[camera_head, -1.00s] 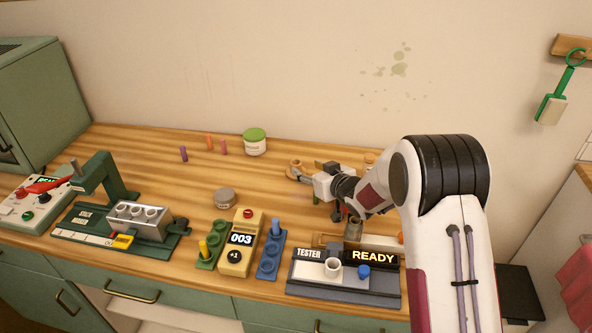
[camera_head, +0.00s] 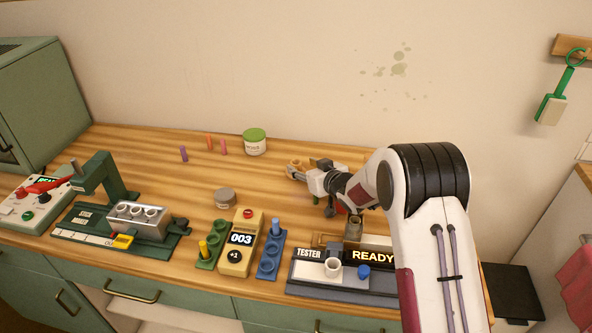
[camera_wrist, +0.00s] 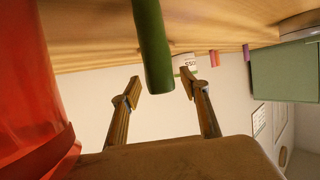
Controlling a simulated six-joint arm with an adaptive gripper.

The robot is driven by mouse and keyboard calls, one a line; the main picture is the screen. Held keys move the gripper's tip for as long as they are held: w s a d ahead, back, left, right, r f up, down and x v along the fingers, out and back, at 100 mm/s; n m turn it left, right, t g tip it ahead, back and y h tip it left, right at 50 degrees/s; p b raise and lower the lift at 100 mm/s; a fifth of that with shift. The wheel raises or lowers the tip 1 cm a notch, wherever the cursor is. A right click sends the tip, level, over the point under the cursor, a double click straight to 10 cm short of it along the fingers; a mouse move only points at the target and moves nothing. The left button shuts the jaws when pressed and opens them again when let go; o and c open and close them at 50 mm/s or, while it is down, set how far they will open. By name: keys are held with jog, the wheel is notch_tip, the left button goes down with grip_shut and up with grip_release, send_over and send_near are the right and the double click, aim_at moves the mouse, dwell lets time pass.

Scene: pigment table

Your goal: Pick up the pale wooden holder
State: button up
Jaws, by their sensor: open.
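My gripper (camera_head: 294,171) reaches left, low over the middle right of the table, with its tan fingertips apart. In the wrist view the gripper (camera_wrist: 162,88) is open. A green cylinder (camera_wrist: 152,50) shows between and beyond the fingers, and it does not look clamped. A large red thing (camera_wrist: 30,90) fills the left edge of that view, close to the camera. I cannot clearly make out the pale wooden holder; the arm covers part of that area. A brown wooden piece (camera_head: 328,239) stands behind the tester, but I cannot tell whether it is the holder.
The tester (camera_head: 330,284) reads READY at the front right. The counter (camera_head: 240,243), green rack (camera_head: 208,250) and blue rack (camera_head: 270,257) stand left of it. A grey tin (camera_head: 225,197) and a green-lidded jar (camera_head: 255,143) stand further back. Table between them is mostly clear.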

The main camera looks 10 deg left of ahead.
aim_at(294, 162)
jog(key=shift+x, duration=1.65)
jog(key=c, duration=1.2)
